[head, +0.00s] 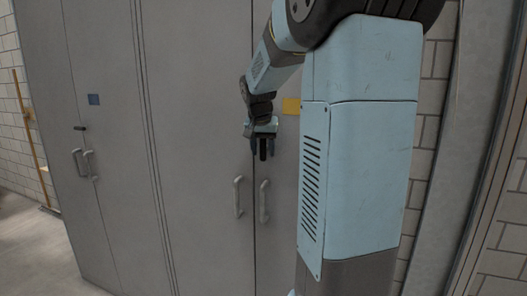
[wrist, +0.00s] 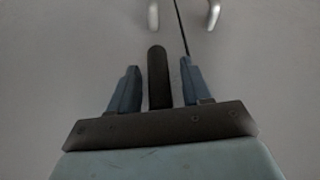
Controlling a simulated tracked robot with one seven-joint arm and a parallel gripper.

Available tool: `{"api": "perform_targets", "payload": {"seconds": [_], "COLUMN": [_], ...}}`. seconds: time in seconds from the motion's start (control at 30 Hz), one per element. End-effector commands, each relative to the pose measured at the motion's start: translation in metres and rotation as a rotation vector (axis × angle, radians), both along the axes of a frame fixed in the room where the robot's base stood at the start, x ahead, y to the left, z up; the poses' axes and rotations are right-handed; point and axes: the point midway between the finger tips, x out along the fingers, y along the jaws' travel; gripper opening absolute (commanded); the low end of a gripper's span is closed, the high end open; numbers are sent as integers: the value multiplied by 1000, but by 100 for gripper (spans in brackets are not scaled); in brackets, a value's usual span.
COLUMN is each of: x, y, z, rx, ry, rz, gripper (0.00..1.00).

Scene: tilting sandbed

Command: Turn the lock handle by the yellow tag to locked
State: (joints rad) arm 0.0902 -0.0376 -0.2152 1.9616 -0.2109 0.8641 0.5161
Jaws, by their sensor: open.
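The yellow tag (head: 291,106) is on the grey cabinet door, partly behind my arm and above right of my gripper. The lock handle (wrist: 158,75) is a dark rounded bar, lying lengthwise between my fingers and pointing toward the pull handles. In the head view the dark bar (head: 263,150) points down the door. My gripper (wrist: 160,88) is open, with one blue finger on each side of the bar and a visible gap on both sides. In the head view my gripper (head: 264,141) is at the door seam. The handle's pivot end is hidden by my gripper.
Two grey pull handles (head: 238,197) (head: 264,201) stand out below my gripper. Another grey cabinet on the left has a blue tag (head: 94,99), a dark horizontal lock handle (head: 80,128) and pull handles (head: 83,163). A brick wall (head: 437,105) is at the right.

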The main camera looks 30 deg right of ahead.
Motion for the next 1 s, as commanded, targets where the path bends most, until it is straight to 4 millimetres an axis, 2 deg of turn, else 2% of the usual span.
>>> {"api": "perform_targets", "payload": {"seconds": [0.13,0.43,0.9,1.0], "x": [2,3,3,3], "y": [-2,-2,-1,-4], "z": [-8,-9,-8,-8], "rx": [1,0,-1,-1], "ry": [1,0,-1,-1], "rz": [0,1,2,2], "gripper": [48,48,4,0]}}
